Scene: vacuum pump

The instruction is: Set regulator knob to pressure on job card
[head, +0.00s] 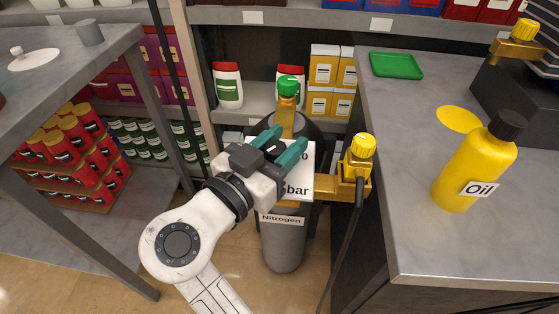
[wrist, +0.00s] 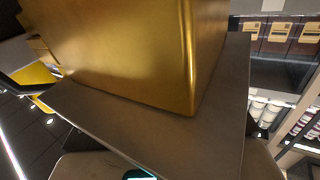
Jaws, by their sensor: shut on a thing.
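A white plate reading "bar" (head: 297,190) is at the front of the dark nitrogen cylinder (head: 283,245); my gripper covers most of its number. I cannot tell whether it is the job card or the regulator's readout. My gripper (head: 277,147), with teal fingers, is shut at the plate's upper edge on a small dark part that looks like the regulator knob, mostly hidden by the fingers. Brass regulator parts show right of the plate (head: 328,187). In the wrist view a brass block (wrist: 150,50) rises close behind a dark flat plate (wrist: 160,130); no setting is readable.
A green knob (head: 289,87) tops the cylinder, and a yellow knob (head: 362,145) with a black hose is to the right. The right bench (head: 410,220) holds a yellow oil bottle (head: 470,170) and a green tray (head: 396,65). Stocked shelves stand behind.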

